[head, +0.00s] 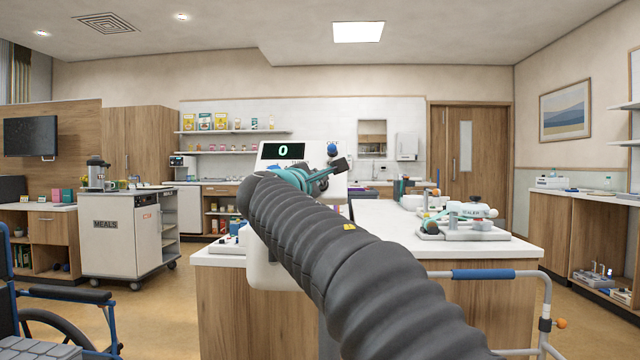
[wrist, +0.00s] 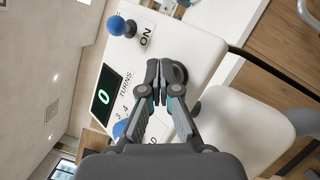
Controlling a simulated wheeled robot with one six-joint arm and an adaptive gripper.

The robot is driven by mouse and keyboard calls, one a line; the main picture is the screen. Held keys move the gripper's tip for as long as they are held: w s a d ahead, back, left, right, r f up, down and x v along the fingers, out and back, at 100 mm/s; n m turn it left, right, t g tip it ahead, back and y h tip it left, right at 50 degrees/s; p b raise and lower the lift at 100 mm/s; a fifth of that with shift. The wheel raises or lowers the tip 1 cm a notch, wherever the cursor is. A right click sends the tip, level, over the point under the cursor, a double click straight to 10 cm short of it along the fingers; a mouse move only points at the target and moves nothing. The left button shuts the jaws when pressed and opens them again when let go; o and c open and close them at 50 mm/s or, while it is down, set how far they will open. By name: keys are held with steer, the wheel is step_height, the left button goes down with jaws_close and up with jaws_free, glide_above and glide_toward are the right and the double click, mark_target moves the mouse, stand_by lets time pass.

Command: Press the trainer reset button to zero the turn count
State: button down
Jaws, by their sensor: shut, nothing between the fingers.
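The trainer (head: 270,163) is a pale panel behind my arm in the head view, with a dark display (head: 281,149) reading a green 0. In the wrist view the panel (wrist: 195,48) appears tilted, and its display (wrist: 105,95) also reads 0 beside the word TURNS. A blue ball knob (wrist: 116,25) stands by the label ON. My gripper (wrist: 158,76) is shut and empty over the panel. A dark round part (wrist: 181,73) is right beside the fingertips; contact cannot be told. A blue part (wrist: 119,130) is partly hidden by my gripper. No reset label is readable.
The trainer stands at a white-topped counter (head: 385,222). A sealer device (head: 465,220) sits on it to the right. A blue-gripped rail (head: 484,274) crosses in front at right. A meals cart (head: 122,235) and a wheelchair (head: 60,325) are at left, with open floor between.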

steer(key=shift+s+r, duration=0.35)
steer(key=shift+s, duration=0.1)
steer(key=s+r, duration=0.1)
steer(key=s, duration=0.1)
steer(key=s+r+p, duration=0.1)
steer(key=s+r, duration=0.1)
steer(key=shift+a, duration=0.1)
stand_by(0.5)
stand_by(0.4)
steer(key=s+d+f+m+g+y, duration=0.1)
steer(key=s+d+f+m+g, duration=0.35)
steer(key=s+d+f, duration=0.4)
steer(key=s+d+f+m+g+y, duration=0.1)
steer(key=s+d+f+m+g, duration=0.4)
steer(key=d+f, duration=0.7)
steer(key=s+f+m+g+y, duration=0.3)
steer(key=s+f+m, duration=0.6)
steer(key=s+f, duration=1.3)
step_height(320, 180, down, 3)
steer(key=shift+a+r+m+y, duration=0.15)
steer(key=shift+a+m+y, duration=0.25)
steer(key=shift+y, duration=0.2)
